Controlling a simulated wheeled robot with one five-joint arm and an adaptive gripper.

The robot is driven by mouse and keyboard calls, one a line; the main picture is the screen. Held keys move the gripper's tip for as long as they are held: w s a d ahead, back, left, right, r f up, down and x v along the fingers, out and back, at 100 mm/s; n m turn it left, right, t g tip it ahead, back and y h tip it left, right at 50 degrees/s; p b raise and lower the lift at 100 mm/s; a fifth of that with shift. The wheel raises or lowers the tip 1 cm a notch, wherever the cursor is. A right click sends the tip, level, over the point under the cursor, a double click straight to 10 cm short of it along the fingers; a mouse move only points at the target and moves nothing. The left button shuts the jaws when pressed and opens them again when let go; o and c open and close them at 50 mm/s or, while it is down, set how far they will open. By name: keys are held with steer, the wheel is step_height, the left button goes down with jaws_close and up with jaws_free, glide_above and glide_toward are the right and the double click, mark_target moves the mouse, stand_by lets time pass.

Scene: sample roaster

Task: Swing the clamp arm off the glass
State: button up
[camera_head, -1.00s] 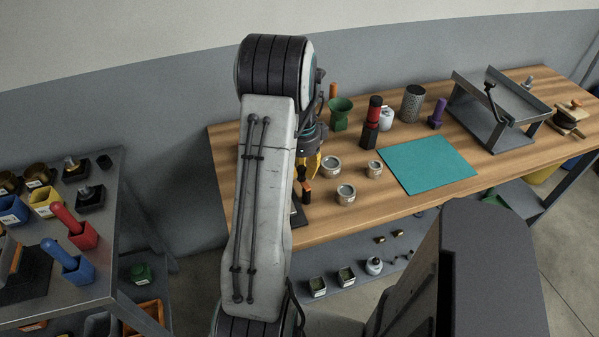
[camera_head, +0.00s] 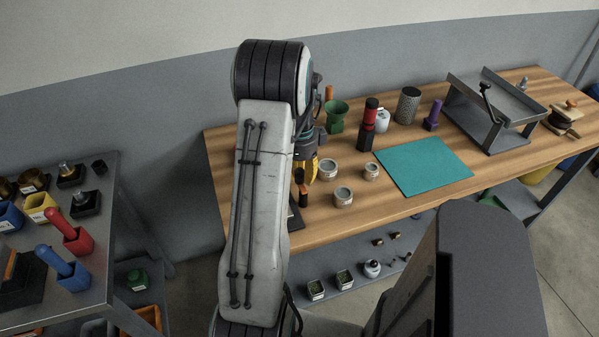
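My gripper (camera_head: 309,172), with yellow fingers, points down at the left part of the wooden bench, mostly behind my own arm. A small dark piece with an orange top (camera_head: 303,194) stands just below the fingertips, over a dark flat base (camera_head: 295,214) that is largely covered by my arm. I cannot tell whether this is the clamp arm, or whether the fingers touch it. No glass can be made out; my arm covers that spot. Whether the fingers are open or shut does not show.
Open tins (camera_head: 343,197) stand right of my gripper on the bench (camera_head: 400,207). Behind are a green funnel-like cup (camera_head: 336,115), a red-and-black cylinder (camera_head: 368,125) and a perforated can (camera_head: 408,105). A bare teal mat (camera_head: 424,166) lies farther right. A metal cart (camera_head: 85,270) stands left.

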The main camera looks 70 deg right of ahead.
steer(key=o, duration=0.3)
steer(key=shift+d+r, duration=0.1)
steer(key=shift+o, duration=0.2)
step_height(320, 180, up, 12)
stand_by(0.5)
stand_by(0.8)
